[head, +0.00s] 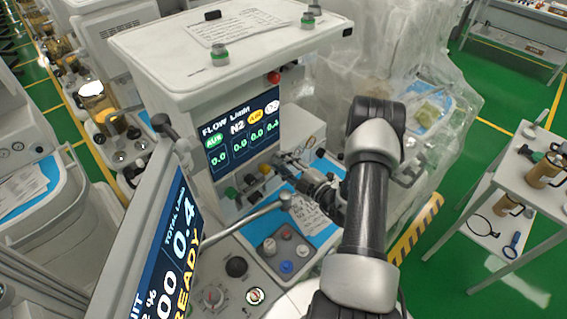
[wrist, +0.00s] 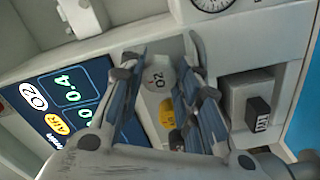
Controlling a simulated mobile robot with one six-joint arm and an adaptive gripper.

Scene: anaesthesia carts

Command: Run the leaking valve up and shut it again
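The white O2 knob (wrist: 157,78) sits on the flow panel, between my fingers in the wrist view. My gripper (wrist: 165,60) is open around it, with a finger on either side and small gaps; contact is not clear. The flow display (head: 240,131) shows 0.0 in three columns and about 0.4 in the O2 column; the wrist view also reads 0.4 beside O2. Yellow (head: 264,169), black (head: 249,179) and green (head: 231,192) knobs line up to the left. In the head view my gripper (head: 292,166) hides the O2 knob.
A large screen (head: 172,245) at the front left reads total 0.4 and READY. A blue work surface (head: 310,215) lies below the panel. A plastic-covered cart stands behind.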

